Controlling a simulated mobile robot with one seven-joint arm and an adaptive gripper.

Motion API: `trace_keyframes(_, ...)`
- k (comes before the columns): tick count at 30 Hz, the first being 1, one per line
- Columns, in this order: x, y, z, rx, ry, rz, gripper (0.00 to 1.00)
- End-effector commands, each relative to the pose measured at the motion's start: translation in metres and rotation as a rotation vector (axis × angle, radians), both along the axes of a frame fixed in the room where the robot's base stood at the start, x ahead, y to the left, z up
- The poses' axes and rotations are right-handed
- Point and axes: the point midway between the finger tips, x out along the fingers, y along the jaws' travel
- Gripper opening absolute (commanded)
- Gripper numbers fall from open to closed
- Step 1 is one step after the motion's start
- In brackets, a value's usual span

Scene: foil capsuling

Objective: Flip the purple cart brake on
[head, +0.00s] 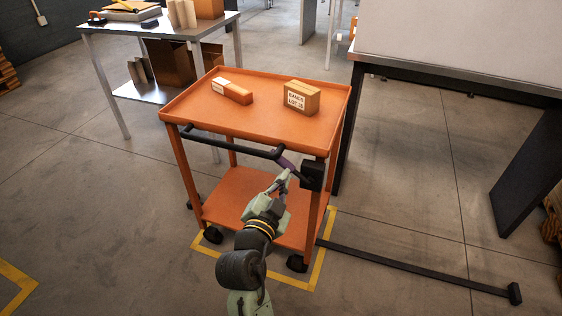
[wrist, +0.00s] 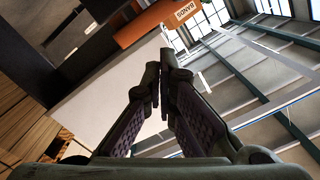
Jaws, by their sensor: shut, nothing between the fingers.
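The orange cart (head: 258,125) stands with its black push handle (head: 225,143) along the near side. The purple brake lever (head: 285,161) shows as a short bar between the handle's right end and a black box (head: 313,176) at the cart's near right corner. My gripper (head: 287,173) is shut and empty, with its tips just below the lever. Whether they touch it I cannot tell. In the wrist view my shut fingers (wrist: 158,75) point up at a tilt, and I cannot make out the lever there.
A brown box (head: 301,97) and an orange-and-white box (head: 232,91) lie on the cart top. A black floor bar (head: 415,269) runs right from the cart. A cluttered table (head: 180,30) stands back left. Another table (head: 460,60) stands right.

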Motion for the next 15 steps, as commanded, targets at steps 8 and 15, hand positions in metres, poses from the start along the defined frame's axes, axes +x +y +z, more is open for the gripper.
trace_keyframes(8,0.004,-0.001,-0.004,0.003,-0.004,-0.005,0.00)
trace_keyframes(15,0.014,-0.004,-0.007,0.008,-0.008,-0.016,0.00)
